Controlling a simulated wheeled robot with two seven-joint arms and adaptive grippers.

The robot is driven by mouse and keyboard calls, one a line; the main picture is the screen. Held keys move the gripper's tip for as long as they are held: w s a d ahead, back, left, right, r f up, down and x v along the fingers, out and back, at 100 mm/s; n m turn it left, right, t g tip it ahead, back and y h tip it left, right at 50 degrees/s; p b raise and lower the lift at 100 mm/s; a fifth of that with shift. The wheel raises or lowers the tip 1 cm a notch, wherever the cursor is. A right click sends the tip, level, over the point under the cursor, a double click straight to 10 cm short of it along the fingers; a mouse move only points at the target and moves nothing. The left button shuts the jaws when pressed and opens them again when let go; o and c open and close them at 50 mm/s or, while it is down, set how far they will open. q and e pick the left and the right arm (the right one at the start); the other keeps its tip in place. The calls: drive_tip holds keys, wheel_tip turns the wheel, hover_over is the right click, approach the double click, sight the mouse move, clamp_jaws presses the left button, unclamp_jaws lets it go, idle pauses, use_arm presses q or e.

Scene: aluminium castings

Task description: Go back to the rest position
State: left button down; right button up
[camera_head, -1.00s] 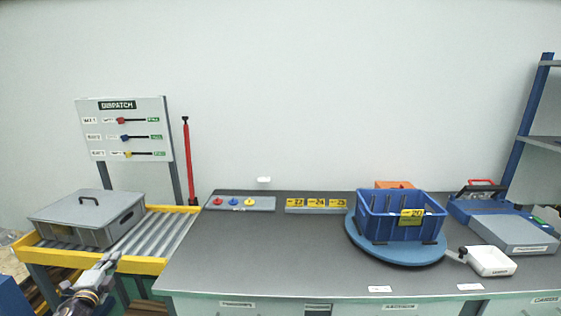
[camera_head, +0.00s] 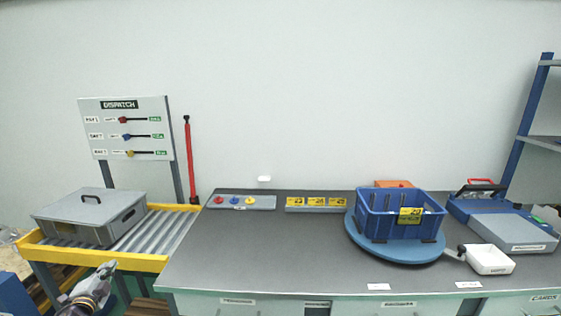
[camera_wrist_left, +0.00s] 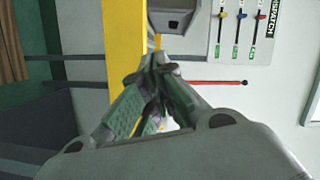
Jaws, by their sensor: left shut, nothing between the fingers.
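My left gripper (camera_head: 106,270) is low at the left in the head view, in front of the yellow-edged roller conveyor (camera_head: 150,263). In the left wrist view its fingers (camera_wrist_left: 154,62) meet at the tips, shut with nothing between them. The yellow conveyor edge (camera_wrist_left: 125,35) shows behind the fingers there. My right gripper is in neither view.
A grey lidded box (camera_head: 90,216) sits on the conveyor. The dispatch board (camera_head: 126,130) and a red post (camera_head: 190,160) stand behind. On the dark bench (camera_head: 260,255), a blue crate (camera_head: 380,228) rests on a blue turntable (camera_head: 395,253). The bench's left half is mostly clear.

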use_arm(q)
drive_tip(key=s+a+f+n+g, duration=0.2)
drive_tip(key=s+f, duration=0.2)
drive_tip(key=f, duration=0.6)
drive_tip(key=s+a+f+n+g, duration=0.1)
drive_tip(key=s+f+n+g, duration=0.3)
drive_tip(key=f, duration=0.7)
drive_tip(key=s+a+f+n+g, duration=0.15)
drive_tip(key=s+f, duration=0.35)
drive_tip(key=f, duration=0.5)
drive_tip(key=s+d+f+n+g+h, duration=0.15)
drive_tip(key=s+d+f, duration=0.25)
drive_tip(key=s+f, duration=0.5)
drive_tip(key=s+d+f+g+y, duration=0.1)
drive_tip(key=s+d+f+g, duration=0.15)
drive_tip(key=s+f, duration=0.65)
drive_tip(key=s+d+f+g+h, duration=0.1)
drive_tip(key=s+d+f+g, duration=0.1)
drive_tip(key=s+d+f, duration=0.4)
drive_tip(key=s+d+f+g+h, duration=0.2)
drive_tip(key=s+d+f, duration=0.5)
drive_tip(key=s+d, duration=0.9)
drive_tip(key=shift+s+d, duration=0.25)
drive_tip(key=shift+d, duration=0.95)
